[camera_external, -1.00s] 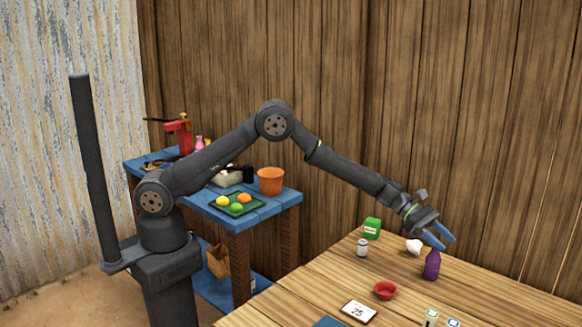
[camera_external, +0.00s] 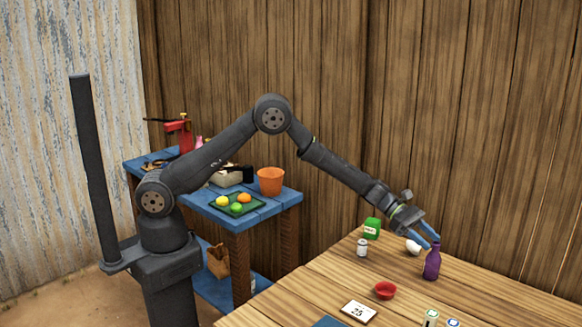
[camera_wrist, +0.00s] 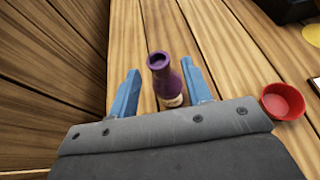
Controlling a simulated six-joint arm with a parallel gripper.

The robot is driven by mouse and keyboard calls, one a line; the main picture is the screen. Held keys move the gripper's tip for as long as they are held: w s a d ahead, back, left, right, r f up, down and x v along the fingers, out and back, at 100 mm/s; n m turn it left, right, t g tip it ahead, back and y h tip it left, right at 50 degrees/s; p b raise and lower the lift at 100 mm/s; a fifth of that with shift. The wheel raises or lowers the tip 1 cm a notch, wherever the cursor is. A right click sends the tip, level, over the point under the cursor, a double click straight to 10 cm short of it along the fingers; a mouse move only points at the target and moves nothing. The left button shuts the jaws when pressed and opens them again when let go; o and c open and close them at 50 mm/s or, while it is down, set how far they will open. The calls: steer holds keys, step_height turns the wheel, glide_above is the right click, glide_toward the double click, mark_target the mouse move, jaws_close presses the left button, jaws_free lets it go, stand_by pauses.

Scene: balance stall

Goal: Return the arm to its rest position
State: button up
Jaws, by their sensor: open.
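My gripper (camera_external: 426,236) is open, with its blue fingers just above and behind the purple bottle (camera_external: 432,263) on the wooden table. In the wrist view, my gripper (camera_wrist: 160,92) shows a blue finger on each side of the purple bottle (camera_wrist: 165,75), with gaps between them. The bottle stands upright. I cannot tell from these views how far the fingers reach down around its neck. My arm stretches out from its base at the left over the table.
On the wooden table (camera_external: 310,295) are a green box (camera_external: 372,228), a small can (camera_external: 362,247), a white object (camera_external: 413,247) partly behind my gripper, a red bowl (camera_external: 385,290) and a number card (camera_external: 358,311). A blue side table (camera_external: 265,215) holds an orange bucket (camera_external: 271,181). A plank wall stands behind.

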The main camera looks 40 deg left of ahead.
mark_target(438, 253)
steer(key=v, duration=0.7)
steer(key=x, duration=1.1)
steer(key=shift+d+f, duration=0.15)
steer(key=shift+d, duration=0.2)
step_height(438, 253, up, 4)
steer(key=shift+d+r, duration=0.15)
steer(key=shift+r, duration=0.1)
steer(key=s+r, duration=0.7)
steer(key=s, duration=0.5)
steer(key=w+a+r+n+t, duration=0.5)
steer(key=w+a+r+t, duration=0.1)
steer(key=w+a+r, duration=1.3)
steer(key=w+a+r+n+t+y, duration=0.1)
steer(key=a+r+n, duration=0.1)
steer(key=a+r, duration=0.3)
steer(key=w+a+r+n+t+y, duration=0.1)
steer(key=a+r, duration=0.4)
steer(key=a, duration=0.9)
steer(key=w+a+r+n+t+y, duration=0.1)
steer(key=a+r+n+t+y, duration=0.1)
steer(key=a+r, duration=0.3)
steer(key=a+t, duration=0.1)
steer(key=a, duration=0.3)
steer(key=shift+a+n+y, duration=0.25)
steer(key=shift+n+y, duration=0.05)
